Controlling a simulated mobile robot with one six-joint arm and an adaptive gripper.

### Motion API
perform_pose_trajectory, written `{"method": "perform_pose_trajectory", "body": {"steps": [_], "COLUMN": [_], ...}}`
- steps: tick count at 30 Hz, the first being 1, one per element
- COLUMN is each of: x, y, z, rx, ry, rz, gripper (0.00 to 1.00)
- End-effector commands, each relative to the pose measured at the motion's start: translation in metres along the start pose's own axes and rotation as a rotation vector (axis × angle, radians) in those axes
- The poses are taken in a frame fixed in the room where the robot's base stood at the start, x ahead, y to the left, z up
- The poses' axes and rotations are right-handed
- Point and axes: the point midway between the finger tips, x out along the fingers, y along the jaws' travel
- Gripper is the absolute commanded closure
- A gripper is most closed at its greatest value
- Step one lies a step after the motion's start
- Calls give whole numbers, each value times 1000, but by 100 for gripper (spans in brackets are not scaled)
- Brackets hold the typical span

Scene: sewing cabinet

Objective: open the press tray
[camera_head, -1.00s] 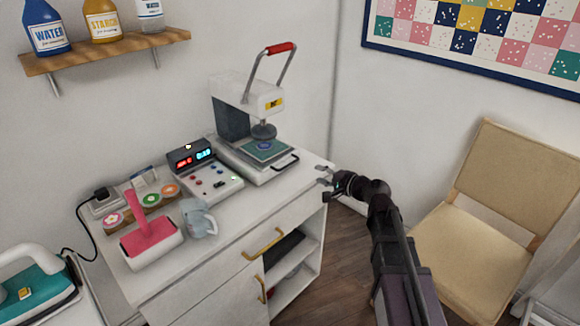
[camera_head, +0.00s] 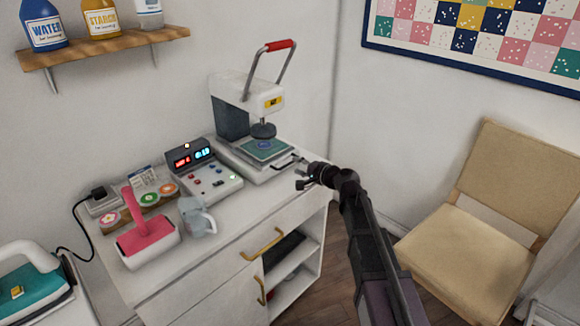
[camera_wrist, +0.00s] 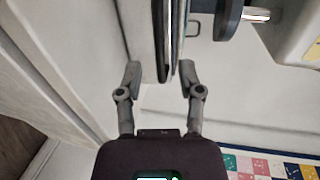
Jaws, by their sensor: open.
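The press tray (camera_head: 262,168) is a white slab with a teal pad on top, under the round head of the white heat press (camera_head: 260,92). A dark bar handle (camera_head: 287,163) is on its front right edge. My gripper (camera_head: 300,178) is open and empty, close in front of this handle. In the wrist view, my gripper (camera_wrist: 160,74) has its two fingers apart, with the pale tray (camera_wrist: 142,35) and dark edges reaching down between them. I cannot tell whether the fingers touch the handle.
A control box (camera_head: 207,172) with lit displays stands left of the press. A beige chair (camera_head: 470,235) stands at right. Floor shows between cabinet and chair.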

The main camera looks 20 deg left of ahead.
Motion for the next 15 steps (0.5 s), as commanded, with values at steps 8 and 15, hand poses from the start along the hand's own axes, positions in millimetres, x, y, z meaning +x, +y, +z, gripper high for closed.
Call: {"method": "perform_pose_trajectory", "body": {"steps": [8,15], "x": [33,40], "y": [1,0], "z": [-1,0], "rx": [-1,-1], "ry": [0,-1], "rz": [0,0], "gripper": [52,52]}}
